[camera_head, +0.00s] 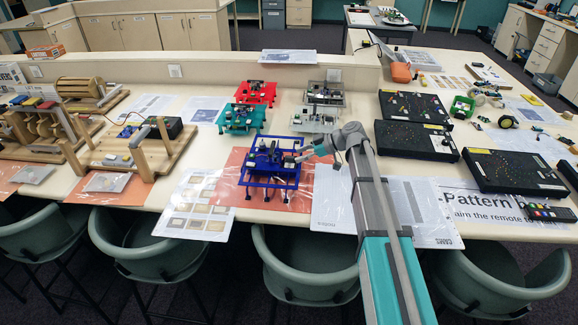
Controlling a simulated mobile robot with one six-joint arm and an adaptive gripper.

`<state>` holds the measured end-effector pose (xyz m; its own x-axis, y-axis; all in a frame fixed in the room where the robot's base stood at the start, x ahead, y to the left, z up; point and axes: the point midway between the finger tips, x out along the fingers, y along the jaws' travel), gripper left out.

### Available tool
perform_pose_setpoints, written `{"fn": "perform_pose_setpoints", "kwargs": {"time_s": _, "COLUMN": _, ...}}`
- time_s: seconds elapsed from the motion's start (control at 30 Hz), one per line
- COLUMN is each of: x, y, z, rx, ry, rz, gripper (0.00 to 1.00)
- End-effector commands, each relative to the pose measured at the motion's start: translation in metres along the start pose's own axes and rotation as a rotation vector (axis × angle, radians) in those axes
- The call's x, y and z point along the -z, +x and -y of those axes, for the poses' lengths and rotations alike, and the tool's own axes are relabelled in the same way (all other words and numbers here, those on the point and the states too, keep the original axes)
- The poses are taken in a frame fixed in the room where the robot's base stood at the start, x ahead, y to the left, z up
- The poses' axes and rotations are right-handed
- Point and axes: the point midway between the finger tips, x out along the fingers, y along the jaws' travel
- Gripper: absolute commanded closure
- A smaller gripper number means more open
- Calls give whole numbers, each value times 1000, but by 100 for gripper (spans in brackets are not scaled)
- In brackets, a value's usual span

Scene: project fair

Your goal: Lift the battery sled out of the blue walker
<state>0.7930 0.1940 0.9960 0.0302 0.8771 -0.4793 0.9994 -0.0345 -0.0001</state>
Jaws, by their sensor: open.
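The blue walker (268,181) stands upright on an orange mat (240,160) near the front edge of the table. It has an open blue frame, dark legs and dark parts on top. The battery sled cannot be told apart surely from the small parts on the walker's deck. My gripper (300,155) reaches in from the right, low over the walker's right side. It is open, with nothing seen held in it. Whether its fingers touch anything on the walker is too small to tell.
A teal walker (240,118), a red walker (257,93) and grey walkers (318,118) stand close behind. Wooden machines (130,150) fill the left. Black boards (416,139) lie to the right. A printed sheet (195,205) lies left of the walker; chairs (310,265) line the front.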

Motion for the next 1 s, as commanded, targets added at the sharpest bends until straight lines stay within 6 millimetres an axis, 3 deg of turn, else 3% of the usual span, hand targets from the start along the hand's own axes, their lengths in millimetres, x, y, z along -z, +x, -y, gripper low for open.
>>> {"fn": "perform_pose_setpoints", "kwargs": {"time_s": 0.37, "x": 0, "y": 39, "z": -3, "rx": 0, "ry": 0, "rz": 0, "gripper": 43}}
{"fn": "perform_pose_setpoints", "kwargs": {"time_s": 0.97, "x": 2, "y": 41, "z": -3, "rx": -1, "ry": 0, "rz": 0, "gripper": 43}}
{"fn": "perform_pose_setpoints", "kwargs": {"time_s": 1.0, "x": 2, "y": 41, "z": -3, "rx": -1, "ry": 0, "rz": 0, "gripper": 47}}
